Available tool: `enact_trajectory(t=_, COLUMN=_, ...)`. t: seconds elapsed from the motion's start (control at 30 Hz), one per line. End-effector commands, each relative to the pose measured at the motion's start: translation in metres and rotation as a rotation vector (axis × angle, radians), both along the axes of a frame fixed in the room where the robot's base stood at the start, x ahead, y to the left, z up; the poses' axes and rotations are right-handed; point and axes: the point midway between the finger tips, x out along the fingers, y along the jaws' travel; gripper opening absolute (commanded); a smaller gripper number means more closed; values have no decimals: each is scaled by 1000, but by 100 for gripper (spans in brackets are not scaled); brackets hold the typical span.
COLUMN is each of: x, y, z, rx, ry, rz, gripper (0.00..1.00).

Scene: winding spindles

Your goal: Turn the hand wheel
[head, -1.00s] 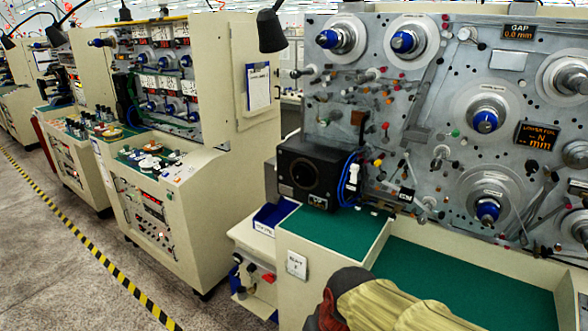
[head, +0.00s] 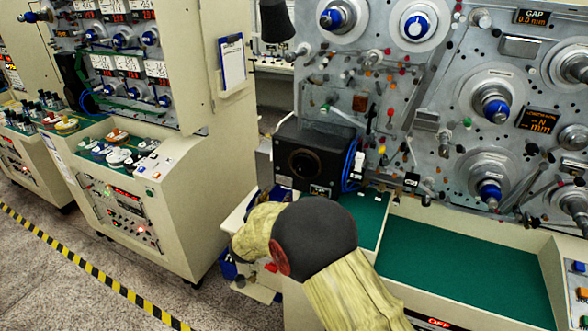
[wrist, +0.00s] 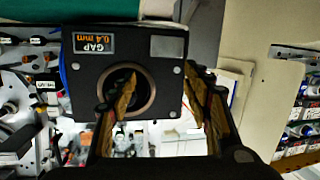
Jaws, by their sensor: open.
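A black box (head: 313,162) stands at the left end of the machine's green worktop. Its face carries a dark round part with a ring (head: 304,162), the likeliest hand wheel; no other wheel is clear. In the wrist view, which is upside down, this round part (wrist: 115,77) shows on the box (wrist: 168,70) beside a small display (wrist: 93,43) that seems to read GAP 0.4 mm. My gripper (wrist: 166,92) is open and empty. Its left finger overlaps the round part in the picture; contact cannot be told. In the head view my arm hides the gripper.
The grey panel (head: 440,95) with spools and rods rises behind the green worktop (head: 460,270). A cream console (head: 140,205) with several reels stands left, across a gap. A clipboard (head: 232,62) hangs on its side. Striped floor tape (head: 85,280) runs along the left.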

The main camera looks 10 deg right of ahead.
Motion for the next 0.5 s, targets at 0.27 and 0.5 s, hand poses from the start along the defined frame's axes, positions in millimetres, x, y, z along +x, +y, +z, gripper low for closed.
enact_trajectory(t=0.27, x=-16, y=-42, z=56, rx=-192, ry=-105, rz=-170, gripper=49)
enact_trajectory(t=0.5, x=3, y=-57, z=55, rx=-207, ry=-96, rz=-168, gripper=49)
